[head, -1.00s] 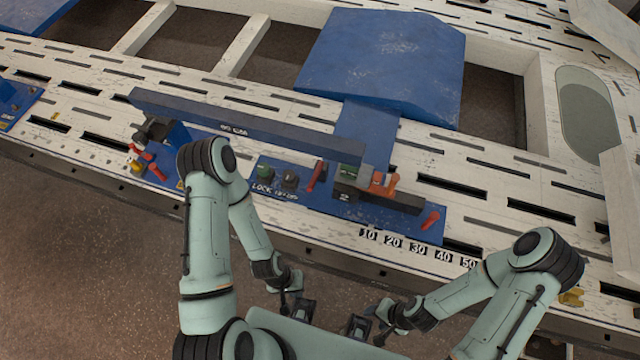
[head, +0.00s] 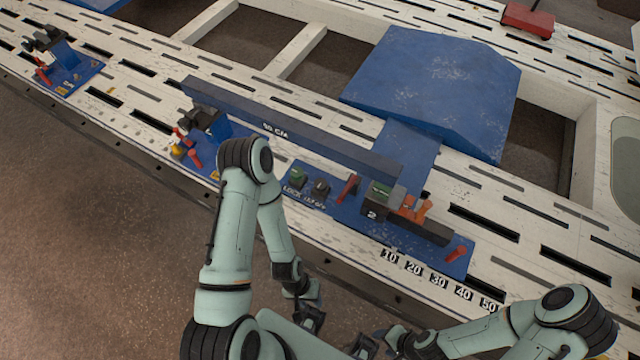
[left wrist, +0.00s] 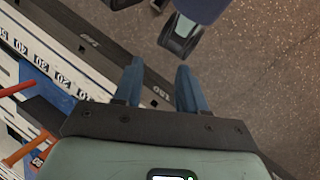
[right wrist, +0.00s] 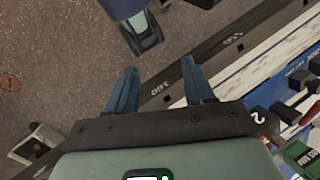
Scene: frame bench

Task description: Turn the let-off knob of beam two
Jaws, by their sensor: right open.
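The blue panel (head: 335,203) of the unit marked 2 (head: 372,215) lies on the white slotted bench. On it are a green knob (head: 298,176) and, to its right, a dark knob (head: 320,187), with LOCK and LET OFF lettering just in front of them. The let-off lettering also shows in the right wrist view (right wrist: 298,74). My left gripper (head: 312,320) is open and empty in front of the bench edge, apart from the knobs. My right gripper (head: 364,346) is open and empty beside it, also off the bench. Both show spread fingers in their wrist views (left wrist: 158,85) (right wrist: 160,85).
A long dark beam (head: 290,130) spans behind the knobs. A red lever (head: 347,188), orange handles (head: 414,207) and a red handle (head: 456,254) stand to the right. Another unit (head: 65,68) sits at far left. The floor (head: 90,230) before the bench is clear.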

